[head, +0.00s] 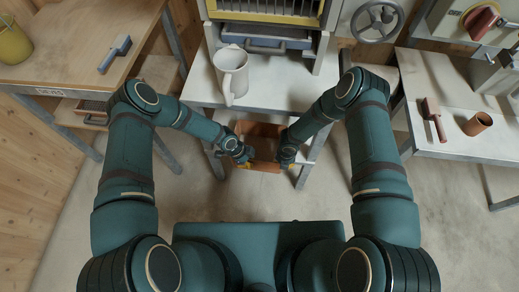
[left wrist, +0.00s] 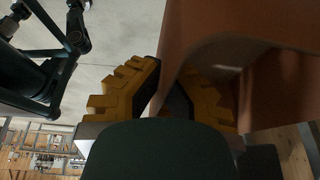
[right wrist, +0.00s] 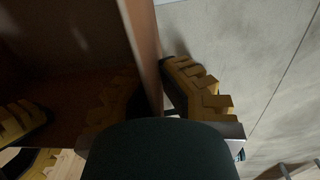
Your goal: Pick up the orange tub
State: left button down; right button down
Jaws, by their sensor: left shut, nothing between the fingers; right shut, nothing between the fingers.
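The orange tub (head: 262,128) is low in front of the white table in the head view, between my two grippers. My left gripper (head: 245,162) is at its left side, shut, and my right gripper (head: 287,163) is at its right side, shut. In the left wrist view the tub wall (left wrist: 205,35) comes down beside the yellow fingers (left wrist: 165,90). In the right wrist view the tub wall (right wrist: 143,45) runs down by the yellow fingers (right wrist: 155,95), one of them in shadow. I cannot tell what the tub rests on.
A white jug (head: 231,72) stands on the white table (head: 275,90) behind the tub. A wooden bench (head: 60,55) with a blue-grey tool (head: 115,54) is at left. A side table (head: 460,100) at right bears a red-handled brush (head: 433,118) and a brown cup (head: 477,124).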

pick_arm(q)
jog(key=shift+r, duration=0.1)
pick_arm(e)
jog(key=shift+r, duration=0.1)
